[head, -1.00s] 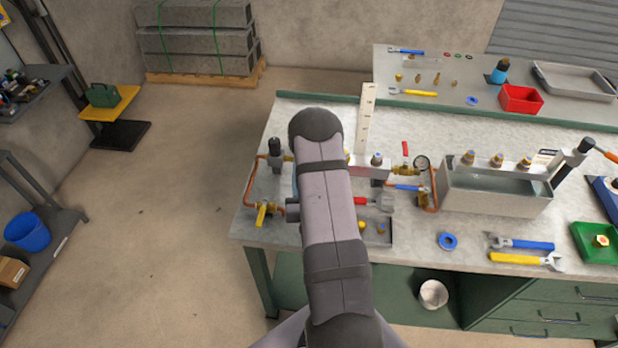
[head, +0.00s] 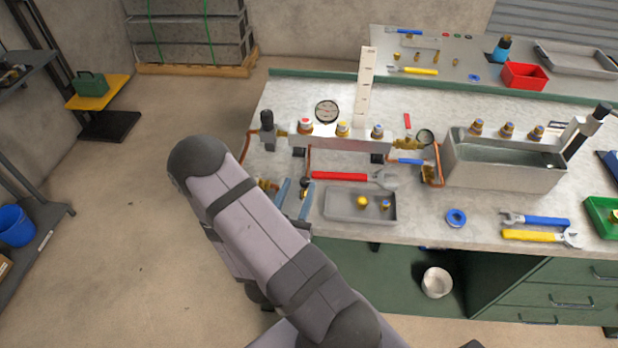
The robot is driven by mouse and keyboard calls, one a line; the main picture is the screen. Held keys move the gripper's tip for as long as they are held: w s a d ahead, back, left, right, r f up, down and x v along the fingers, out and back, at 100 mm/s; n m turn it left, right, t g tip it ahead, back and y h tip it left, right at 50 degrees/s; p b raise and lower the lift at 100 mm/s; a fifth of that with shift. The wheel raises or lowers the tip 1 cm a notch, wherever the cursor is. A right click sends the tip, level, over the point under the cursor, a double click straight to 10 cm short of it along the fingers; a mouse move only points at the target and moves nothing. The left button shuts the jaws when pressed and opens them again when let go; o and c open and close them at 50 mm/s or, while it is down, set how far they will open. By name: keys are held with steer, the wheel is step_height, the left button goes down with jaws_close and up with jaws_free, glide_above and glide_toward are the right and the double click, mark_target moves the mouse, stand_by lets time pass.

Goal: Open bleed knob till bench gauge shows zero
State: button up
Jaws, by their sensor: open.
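Red-, yellow- and blue-marked caps sit along the block; I cannot tell which part is the bleed knob. My gripper (head: 293,196) is open, its blue fingers low over the bench's front left edge. A small dark-topped part (head: 304,186) shows near the right finger; I cannot tell whether they touch. My arm partly hides the brass fitting (head: 266,184) to the left.
A red wrench (head: 340,176) lies behind a grey tray (head: 360,206) with small parts, right of my gripper. Copper pipes run close by. A metal tank (head: 505,165), a blue ring (head: 456,218) and more wrenches are farther right. Open floor lies left.

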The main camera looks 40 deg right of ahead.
mark_target(304, 186)
steer(key=shift+w+d+f+m+b, duration=0.1)
steer(key=shift+d+f+m+b, duration=0.75)
steer(key=shift+b, duration=0.4)
steer(key=shift+a, duration=0.1)
steer(key=shift+p+x, duration=0.4)
steer(key=shift+x, duration=0.4)
steer(key=shift+p+x, duration=0.85)
steer(key=shift+x, duration=2.05)
steer(key=shift+f, duration=0.1)
jaws_close()
